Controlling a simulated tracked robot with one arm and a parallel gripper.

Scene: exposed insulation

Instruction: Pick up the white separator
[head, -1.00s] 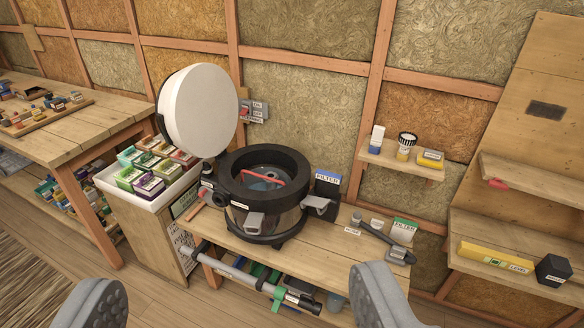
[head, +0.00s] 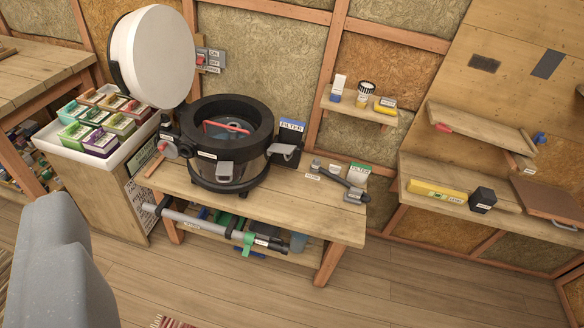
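I see no part clearly marked as a separator. The large white round disc (head: 152,58) stands tilted up at the back of the black-rimmed drum (head: 218,168), like an open lid. Inside the drum lie a red handle (head: 224,126) and a pale bluish part (head: 235,132), mostly hidden by the rim; I cannot tell if it is the separator. My gripper (head: 62,268) shows one grey finger at the lower left, large and close to the camera, apart from the drum. The other finger is out of view. Nothing touches the visible finger.
A white tray of small boxes (head: 145,150) is at the left. Shelves (head: 480,130) are at the right. The floor in front (head: 420,290) is clear.

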